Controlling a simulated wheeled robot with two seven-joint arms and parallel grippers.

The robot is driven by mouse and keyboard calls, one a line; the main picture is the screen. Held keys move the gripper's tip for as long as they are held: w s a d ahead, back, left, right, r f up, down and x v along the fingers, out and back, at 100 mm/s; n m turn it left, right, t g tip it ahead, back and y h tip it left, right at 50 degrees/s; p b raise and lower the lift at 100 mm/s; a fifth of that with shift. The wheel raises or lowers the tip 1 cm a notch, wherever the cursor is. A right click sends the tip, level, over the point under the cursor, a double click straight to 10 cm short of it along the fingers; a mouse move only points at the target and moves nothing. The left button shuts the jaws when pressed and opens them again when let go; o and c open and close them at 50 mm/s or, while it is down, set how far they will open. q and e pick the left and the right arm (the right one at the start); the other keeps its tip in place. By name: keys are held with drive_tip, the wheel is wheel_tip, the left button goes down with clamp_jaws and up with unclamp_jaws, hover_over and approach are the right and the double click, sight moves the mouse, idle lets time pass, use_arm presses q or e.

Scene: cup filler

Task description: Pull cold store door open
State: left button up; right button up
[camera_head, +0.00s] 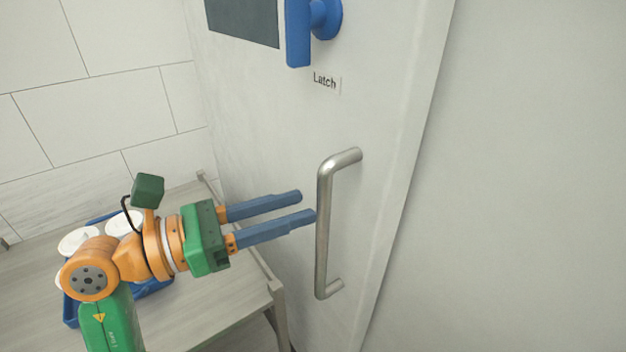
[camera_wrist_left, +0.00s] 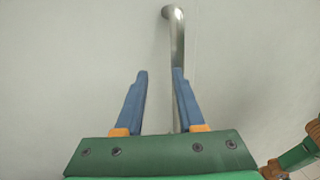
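The cold store door (camera_head: 265,130) is a pale upright panel in the head view, and it looks shut. A steel bar handle (camera_head: 323,225) stands upright on it; the handle also shows in the left wrist view (camera_wrist_left: 177,40). My left gripper (camera_head: 307,204) is open and lies just left of the handle, its fingers pointing at it. In the left wrist view the gripper (camera_wrist_left: 160,71) has the bar overlapping its right finger, not centred between the fingers. I cannot tell whether finger and bar touch. My right gripper is not in view.
A blue latch (camera_head: 298,35) with a "Latch" label (camera_head: 325,81) sits above the handle. A wooden table (camera_head: 215,310) at lower left carries a blue tray (camera_head: 70,312) with white cups (camera_head: 78,240). A plain pale surface (camera_head: 530,170) fills the right.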

sight(322, 207)
use_arm(q)
drive_tip(key=d, duration=0.5)
drive_tip(key=shift+r+p, duration=0.2)
drive_tip(key=shift+p, duration=0.2)
drive_tip(key=shift+w+a, duration=0.1)
drive_tip(key=shift+w, duration=0.05)
drive_tip(key=shift+c, duration=0.9)
drive_tip(key=shift+a, duration=0.15)
drive_tip(key=c, duration=0.3)
drive_tip(key=shift+s+r, duration=0.1)
drive_tip(key=shift+s, duration=0.25)
clamp_jaws()
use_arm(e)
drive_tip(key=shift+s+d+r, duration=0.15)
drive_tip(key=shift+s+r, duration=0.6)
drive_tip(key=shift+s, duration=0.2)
use_arm(q)
drive_tip(key=shift+r, duration=0.15)
